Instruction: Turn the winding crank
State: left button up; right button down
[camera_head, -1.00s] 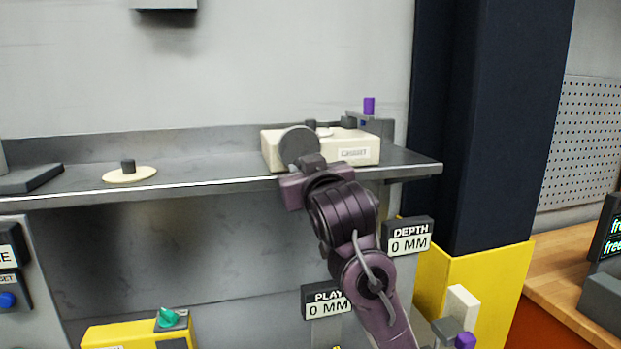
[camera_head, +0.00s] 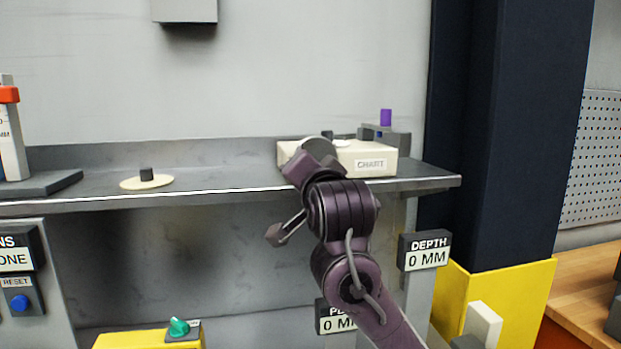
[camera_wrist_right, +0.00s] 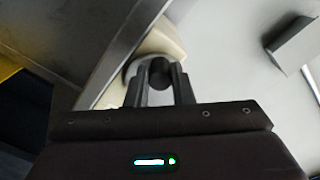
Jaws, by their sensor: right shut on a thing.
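The winding crank shows in the wrist view as a grey disc (camera_wrist_right: 136,68) with a dark round knob (camera_wrist_right: 158,72). It is on the side of a cream box labelled CHART (camera_head: 368,164), on the shelf. My right gripper (camera_wrist_right: 160,82) is shut on the dark knob, one finger on each side. In the head view only the top of the grey disc (camera_head: 317,144) shows above my right wrist, which hides the fingers and knob. My left gripper is not in view.
The metal shelf (camera_head: 225,181) holds a cream disc with a dark knob (camera_head: 146,178) to the left and a grey block with a purple peg (camera_head: 386,118) behind the box. A DEPTH display reading 0 MM (camera_head: 425,250) hangs below the shelf. A dark pillar stands at right.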

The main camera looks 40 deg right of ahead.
aim_at(304, 146)
jog(key=shift+s+d+r+m+p, duration=0.15)
jog(key=shift+r+m, duration=0.55)
jog(key=shift+m, duration=1.75)
jog(key=shift+w+r+m+p, duration=0.15)
jog(key=shift+r+m, duration=0.55)
jog(key=shift+m, duration=1.7)
jog(key=shift+s+d+r+m+p, duration=0.15)
jog(key=shift+r+m, duration=0.55)
jog(key=shift+m, duration=1.75)
jog(key=c, duration=1.6)
grip_release()
jog(key=shift+c, duration=0.2)
jog(key=o, duration=0.4)
jog(key=shift+f, duration=0.15)
jog(key=shift+a, duration=0.1)
